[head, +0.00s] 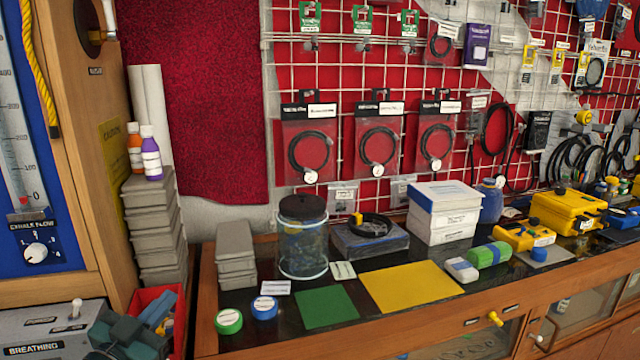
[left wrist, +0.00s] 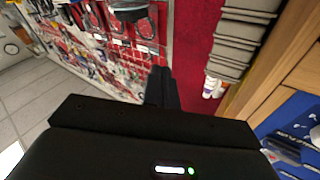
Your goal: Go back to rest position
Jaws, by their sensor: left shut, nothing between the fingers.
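My left gripper (left wrist: 161,78) is in the left wrist view, its dark fingers together with nothing seen between them. It points towards the red wall and hanging rack and appears clear of everything. In the head view a dark blocky shape (head: 128,333) sits at the lower left, by the red bin; I cannot tell for sure whether it is my left gripper. My right gripper is in neither view.
A wooden bench (head: 206,335) holds a jar (head: 303,240), a green mat (head: 327,307) and a yellow mat (head: 411,287). Stacked grey boxes (head: 152,222), two bottles (head: 151,155) and a red bin (head: 172,300) stand left, beside the wooden cabinet (head: 75,140).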

